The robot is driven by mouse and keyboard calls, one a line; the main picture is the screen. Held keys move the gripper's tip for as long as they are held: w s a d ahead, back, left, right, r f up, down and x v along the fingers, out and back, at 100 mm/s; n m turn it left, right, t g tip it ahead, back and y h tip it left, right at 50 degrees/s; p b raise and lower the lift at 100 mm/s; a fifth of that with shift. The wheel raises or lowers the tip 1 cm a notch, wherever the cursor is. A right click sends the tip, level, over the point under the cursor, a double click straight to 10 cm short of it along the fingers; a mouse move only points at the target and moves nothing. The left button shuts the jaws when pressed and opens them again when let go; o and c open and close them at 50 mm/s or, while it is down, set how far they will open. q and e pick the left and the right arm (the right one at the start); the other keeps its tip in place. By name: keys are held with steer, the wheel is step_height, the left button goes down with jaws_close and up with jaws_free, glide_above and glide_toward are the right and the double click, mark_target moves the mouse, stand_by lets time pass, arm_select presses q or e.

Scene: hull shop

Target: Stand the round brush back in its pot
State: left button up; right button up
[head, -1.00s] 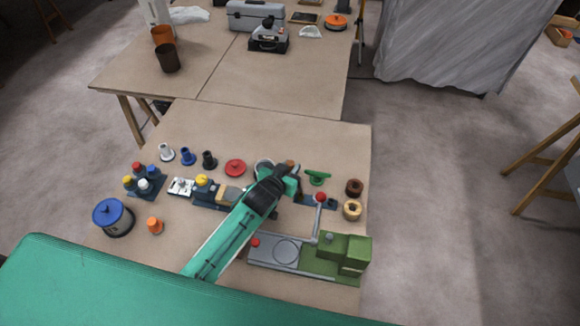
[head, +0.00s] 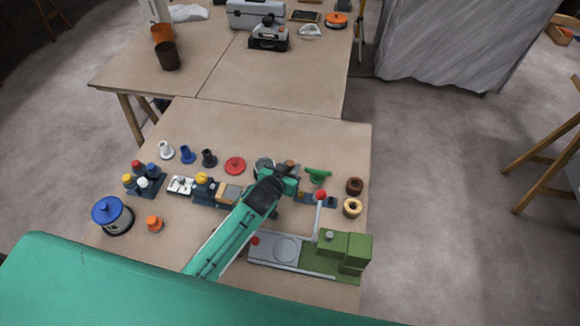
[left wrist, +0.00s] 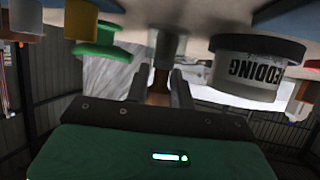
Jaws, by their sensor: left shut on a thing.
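My left gripper (head: 290,184) is low over the back middle of the near table. It is shut on a brown wooden handle (left wrist: 159,84), which I take for the round brush; its brown top (head: 290,164) shows just past the gripper. The left wrist view is upside down. In it a pale grey cylinder (left wrist: 168,44) lies in line with the handle, towards the tabletop. I cannot tell whether this is the brush's pot or part of the brush. The brush's lower end is hidden. My right gripper is not in view.
A green and grey machine (head: 300,256) with a red-knobbed lever stands in front. Two ring-shaped pieces (head: 353,208) are right. Bare tabletop (head: 300,137) lies behind.

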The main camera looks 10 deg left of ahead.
arm_select(q)
steer(key=o, duration=0.7)
